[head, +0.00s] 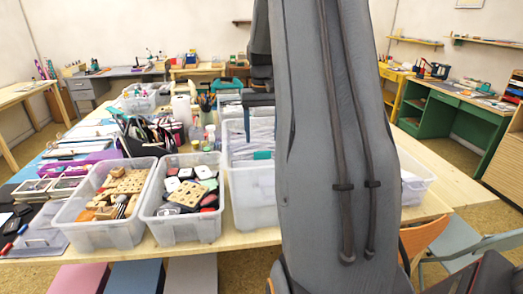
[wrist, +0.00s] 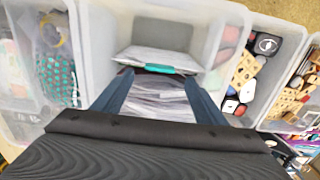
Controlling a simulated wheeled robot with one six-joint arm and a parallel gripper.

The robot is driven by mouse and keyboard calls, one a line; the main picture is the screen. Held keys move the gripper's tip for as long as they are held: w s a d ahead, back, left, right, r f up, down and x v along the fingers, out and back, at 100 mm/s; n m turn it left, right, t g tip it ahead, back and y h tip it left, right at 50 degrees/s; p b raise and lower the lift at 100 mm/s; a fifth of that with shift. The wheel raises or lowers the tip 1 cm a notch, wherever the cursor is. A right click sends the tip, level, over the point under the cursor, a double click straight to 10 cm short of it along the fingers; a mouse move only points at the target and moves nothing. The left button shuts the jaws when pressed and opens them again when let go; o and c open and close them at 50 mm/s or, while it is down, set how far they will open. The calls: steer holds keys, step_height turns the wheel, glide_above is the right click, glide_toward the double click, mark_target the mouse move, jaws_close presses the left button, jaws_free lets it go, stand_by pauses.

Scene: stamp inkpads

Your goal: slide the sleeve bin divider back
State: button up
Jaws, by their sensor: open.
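The sleeve bin is a translucent plastic bin (head: 252,182) on the table, partly hidden by my arm in the head view. In the wrist view its wall (wrist: 225,50) surrounds my gripper's reach. Clear flat sleeves (wrist: 160,105) are stacked inside it. A whitish divider (wrist: 150,55) with a teal tab (wrist: 172,69) stands at the end of the sleeves; the teal tab also shows in the head view (head: 262,155). My gripper (wrist: 159,75) is open, its two dark blue fingers spread on either side of the sleeves and near the divider. Contact cannot be told.
A bin of wooden stamps (head: 70,228) and a bin of inkpads (head: 180,230) stand left of the sleeve bin. In the wrist view, a bin with teal items (wrist: 55,95) is close on the left. The table is crowded, with bottles and a dark bag behind.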

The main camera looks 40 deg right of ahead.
steer(key=shift+f+p, duration=0.8)
steer(key=shift+f, duration=2.25)
